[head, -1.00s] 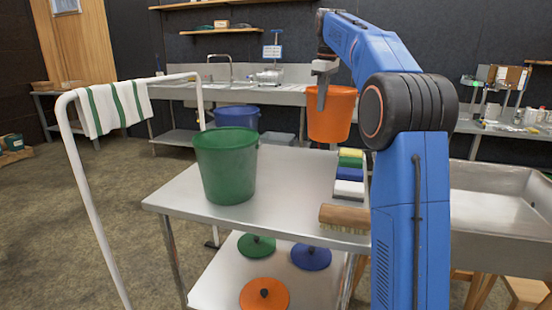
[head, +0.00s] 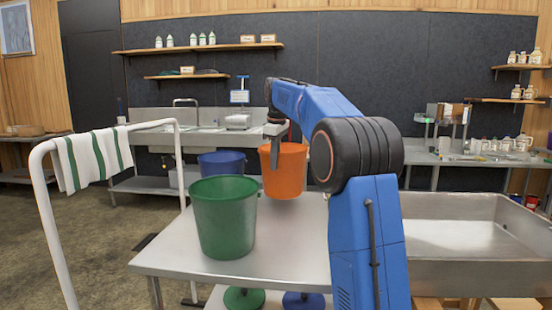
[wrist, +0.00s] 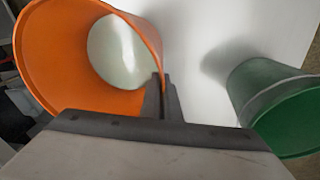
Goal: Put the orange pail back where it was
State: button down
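The orange pail (head: 287,172) is upright at the back part of the steel cart top (head: 290,245), behind and right of the green pail (head: 222,220). My gripper (head: 273,172) is shut on the orange pail's left rim. In the wrist view, the fingers (wrist: 163,90) pinch the wall of the orange pail (wrist: 45,50), and a pale round area shows inside it. I cannot tell whether its base touches the cart top. The green pail (wrist: 285,105) stands apart from it in the wrist view.
A white rail with a striped towel (head: 92,158) is at the cart's left. A steel basin (head: 465,235) is at the right. Green and blue lids lie on the lower shelf. My arm hides part of the cart's right side.

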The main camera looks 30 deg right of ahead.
jog(key=shift+f, duration=2)
jog(key=c, duration=2)
grip_release()
jog(key=shift+f, duration=0.2)
jog(key=shift+r, duration=0.15)
jog(key=r, duration=0.4)
jog(key=s+r, duration=0.1)
jog(key=r, duration=0.6)
jog(key=shift+s+r, duration=0.35)
jog(key=shift+r, duration=0.05)
jog(key=shift+s+a, duration=0.1)
